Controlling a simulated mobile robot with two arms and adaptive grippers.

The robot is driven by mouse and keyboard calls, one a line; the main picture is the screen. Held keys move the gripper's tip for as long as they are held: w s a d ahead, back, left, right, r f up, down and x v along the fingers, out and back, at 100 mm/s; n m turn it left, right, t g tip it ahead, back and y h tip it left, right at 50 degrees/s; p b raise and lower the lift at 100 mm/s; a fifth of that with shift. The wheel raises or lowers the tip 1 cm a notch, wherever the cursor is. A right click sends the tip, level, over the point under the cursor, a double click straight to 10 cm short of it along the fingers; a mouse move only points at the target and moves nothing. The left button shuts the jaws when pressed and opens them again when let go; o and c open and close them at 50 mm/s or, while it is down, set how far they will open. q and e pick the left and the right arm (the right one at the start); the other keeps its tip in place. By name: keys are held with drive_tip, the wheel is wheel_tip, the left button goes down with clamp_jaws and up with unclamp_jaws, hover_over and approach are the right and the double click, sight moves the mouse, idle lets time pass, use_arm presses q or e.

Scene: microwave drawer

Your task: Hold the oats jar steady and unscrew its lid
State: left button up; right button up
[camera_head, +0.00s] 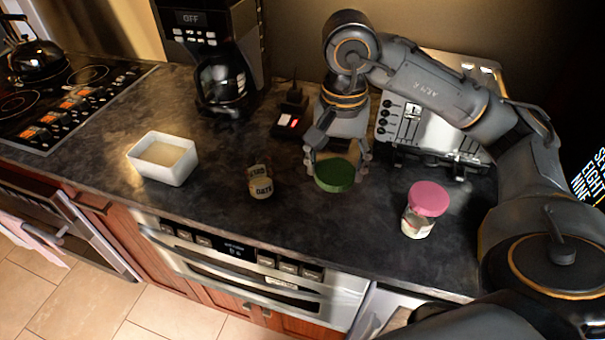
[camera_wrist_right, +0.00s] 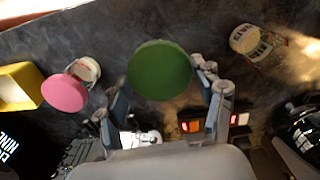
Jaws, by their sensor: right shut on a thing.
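The oats jar (camera_head: 260,182) is on the dark counter, left of my right gripper. It is small, with a pale label whose lettering looks like "OATS". I see no lid on it, and I cannot tell whether it stands or lies. It also shows at the upper right of the right wrist view (camera_wrist_right: 257,42). My right gripper (camera_head: 338,164) is shut on a round green lid (camera_head: 335,176), apart from the jar. In the right wrist view the green lid (camera_wrist_right: 160,70) is between the fingers. My left gripper is not in view.
A jar with a pink lid (camera_head: 428,198) stands on the right. A white container (camera_head: 163,158) is on the left. A coffee maker (camera_head: 222,70), a toaster (camera_head: 410,125) and a small black device with a red light (camera_head: 290,122) are behind.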

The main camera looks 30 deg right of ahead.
drive_tip(key=w+d+f+p, duration=0.1)
drive_tip(key=w+f, duration=0.2)
drive_tip(key=w, duration=0.1)
drive_tip(key=w+d+f+p, duration=0.1)
drive_tip(key=w+f, duration=0.2)
drive_tip(key=w, duration=0.1)
drive_tip(key=w+d+f+p, duration=0.2)
drive_tip(key=w+f, duration=0.1)
drive_tip(key=w, duration=0.1)
drive_tip(key=shift+w, duration=0.25)
drive_tip(key=shift+w+f, duration=0.15)
drive_tip(key=shift+f, duration=0.05)
wheel_tip(320, 180, down, 3)
drive_tip(key=shift+w+r+p, duration=0.1)
drive_tip(key=shift+w+p, duration=0.05)
drive_tip(key=shift+p, duration=0.95)
drive_tip(key=shift+f, duration=0.3)
drive_tip(key=shift+f, duration=0.1)
